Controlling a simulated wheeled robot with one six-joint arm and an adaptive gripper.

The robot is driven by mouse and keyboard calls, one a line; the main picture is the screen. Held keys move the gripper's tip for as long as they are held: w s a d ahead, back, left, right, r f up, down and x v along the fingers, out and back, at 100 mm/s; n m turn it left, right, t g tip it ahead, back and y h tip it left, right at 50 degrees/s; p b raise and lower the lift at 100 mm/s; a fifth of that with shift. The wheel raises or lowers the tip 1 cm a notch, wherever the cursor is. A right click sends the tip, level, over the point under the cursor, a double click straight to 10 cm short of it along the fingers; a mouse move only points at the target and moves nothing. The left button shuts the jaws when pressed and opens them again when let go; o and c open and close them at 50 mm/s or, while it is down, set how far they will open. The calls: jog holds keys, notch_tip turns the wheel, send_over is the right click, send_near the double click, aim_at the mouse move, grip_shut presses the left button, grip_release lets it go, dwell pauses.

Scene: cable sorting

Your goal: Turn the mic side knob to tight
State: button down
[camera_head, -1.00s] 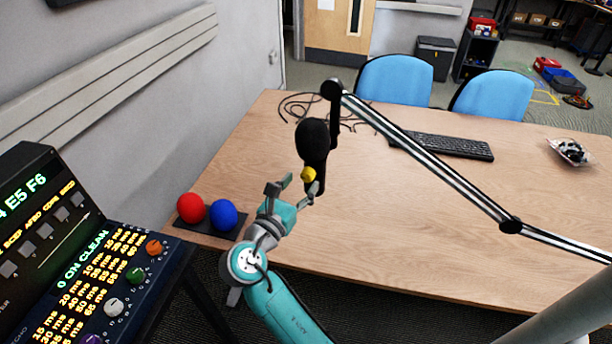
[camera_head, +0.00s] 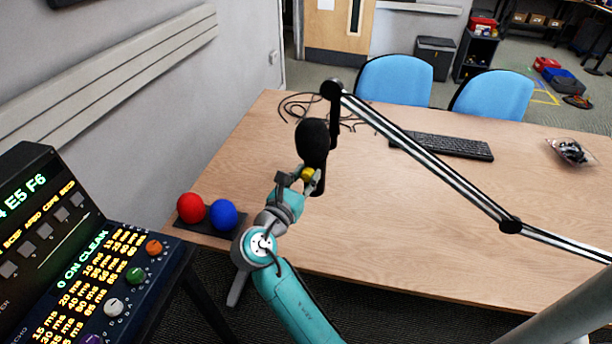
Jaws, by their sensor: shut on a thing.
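The black microphone (camera_head: 313,141) hangs upright from the end of a jointed boom arm (camera_head: 430,165), above the wooden table. Its yellow side knob (camera_head: 307,173) sits low on the side facing me. My gripper (camera_head: 304,175) is at the knob, with one finger on its left and one on its right, closed on it. The fingers cover parts of the knob's sides. I cannot tell the knob's turn angle from this view.
A red ball and a blue ball (camera_head: 222,214) sit on a dark base left of my arm. A rack unit with coloured knobs (camera_head: 135,274) stands at lower left.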

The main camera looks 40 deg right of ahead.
jog(key=shift+m, duration=0.8)
jog(key=c, duration=0.8)
grip_release()
jog(key=shift+a, duration=0.1)
jog(key=v, duration=1.2)
jog(key=shift+r, duration=0.1)
jog(key=shift+s, duration=0.1)
